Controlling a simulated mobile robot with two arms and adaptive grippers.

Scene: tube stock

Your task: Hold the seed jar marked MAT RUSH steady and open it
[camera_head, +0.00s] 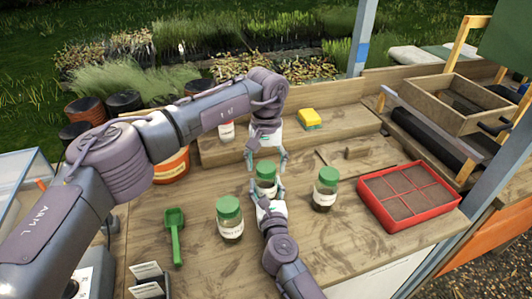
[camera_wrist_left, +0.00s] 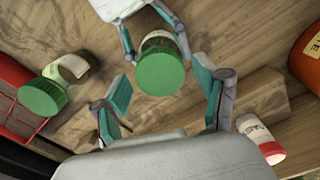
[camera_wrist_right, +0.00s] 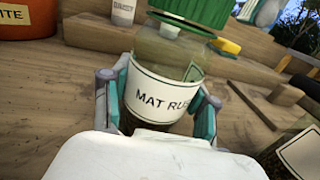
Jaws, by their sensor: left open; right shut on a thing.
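The MAT RUSH jar (camera_head: 265,178) stands in the middle of the bench with its green lid (camera_head: 265,168) on; its label reads clearly in the right wrist view (camera_wrist_right: 160,95). My right gripper (camera_head: 265,192) is shut on the jar's lower body from the front. My left gripper (camera_head: 267,153) is above the jar, pointing down and open. In the left wrist view the green lid (camera_wrist_left: 161,73) lies between and beyond the left gripper's open fingers (camera_wrist_left: 165,103), apart from them.
Two similar green-lidded jars stand close by, one front left (camera_head: 230,218) and one right (camera_head: 325,188). A green scoop (camera_head: 175,235) lies left. A red seed tray (camera_head: 362,190) sits right. A raised step (camera_head: 345,118) behind carries a yellow sponge-like block (camera_head: 309,118).

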